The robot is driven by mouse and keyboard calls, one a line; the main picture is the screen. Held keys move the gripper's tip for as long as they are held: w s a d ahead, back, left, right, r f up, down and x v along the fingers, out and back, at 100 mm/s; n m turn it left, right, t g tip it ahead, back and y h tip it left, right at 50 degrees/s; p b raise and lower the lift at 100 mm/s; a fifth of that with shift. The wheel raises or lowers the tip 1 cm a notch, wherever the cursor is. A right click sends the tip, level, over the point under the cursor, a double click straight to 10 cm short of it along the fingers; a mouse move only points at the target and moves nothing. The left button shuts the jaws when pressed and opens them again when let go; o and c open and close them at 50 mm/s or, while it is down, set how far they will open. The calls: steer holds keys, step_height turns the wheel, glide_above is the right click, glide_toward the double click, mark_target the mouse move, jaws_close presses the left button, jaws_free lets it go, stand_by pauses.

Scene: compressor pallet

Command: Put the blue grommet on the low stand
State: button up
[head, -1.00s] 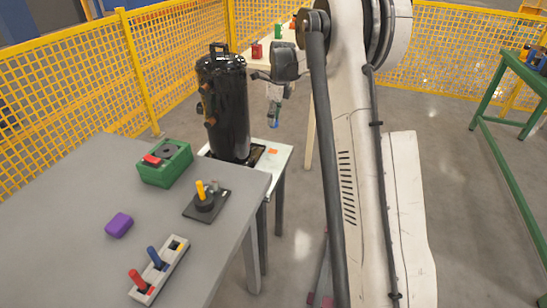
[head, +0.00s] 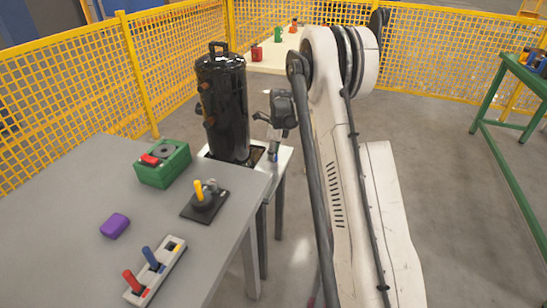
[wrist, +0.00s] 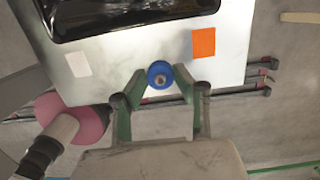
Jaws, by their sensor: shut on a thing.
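The blue grommet (wrist: 159,75) is a small ring held between my fingertips in the wrist view. My gripper (wrist: 160,82) is shut on it, with green fingers on both sides. In the head view my gripper (head: 273,156) points down, its tip low over the right part of a white-topped low stand (head: 286,157). In the wrist view the grommet shows over the stand top (wrist: 115,68), between a white patch (wrist: 78,64) and an orange patch (wrist: 204,43). I cannot tell whether it touches the top.
A tall black compressor (head: 226,105) stands on the same stand, close left of my gripper. A grey table (head: 75,190) in front holds a green box (head: 163,170), a purple block (head: 115,225) and a peg rack (head: 158,270). Yellow fencing (head: 75,75) runs behind.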

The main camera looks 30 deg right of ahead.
steer(key=shift+f, duration=0.7)
steer(key=shift+f, duration=0.2)
steer(key=o, duration=1.1)
steer(key=shift+c, duration=0.2)
steer(key=shift+r, duration=0.1)
